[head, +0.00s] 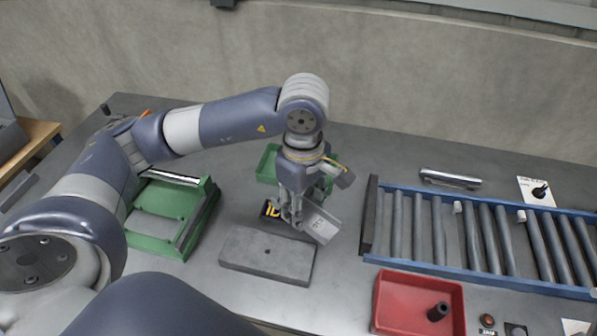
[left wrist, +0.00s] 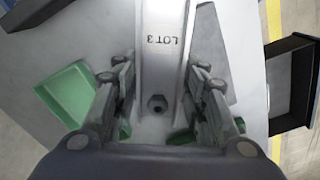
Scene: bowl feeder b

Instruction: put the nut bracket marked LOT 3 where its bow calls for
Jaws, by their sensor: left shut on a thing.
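The nut bracket (head: 322,227) is a pale grey metal channel held in my left gripper (head: 295,217), tilted, above the table. In the left wrist view the bracket (left wrist: 163,65) lies between the two fingers, reads LOT 3, and has a dark nut or hole near its close end. My left gripper (left wrist: 158,95) is shut on it. I cannot tell which way the bracket bows. A flat grey block (head: 267,262) with a small hole lies below and left of it. My right gripper is not in view.
A green bin (head: 266,165) stands behind my gripper, and a dark item with yellow marks (head: 269,211) lies below it. A green frame (head: 190,238) stands left. Right are a blue-railed roller conveyor (head: 480,278) and a red bin (head: 391,320) holding a black cylinder (head: 438,311).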

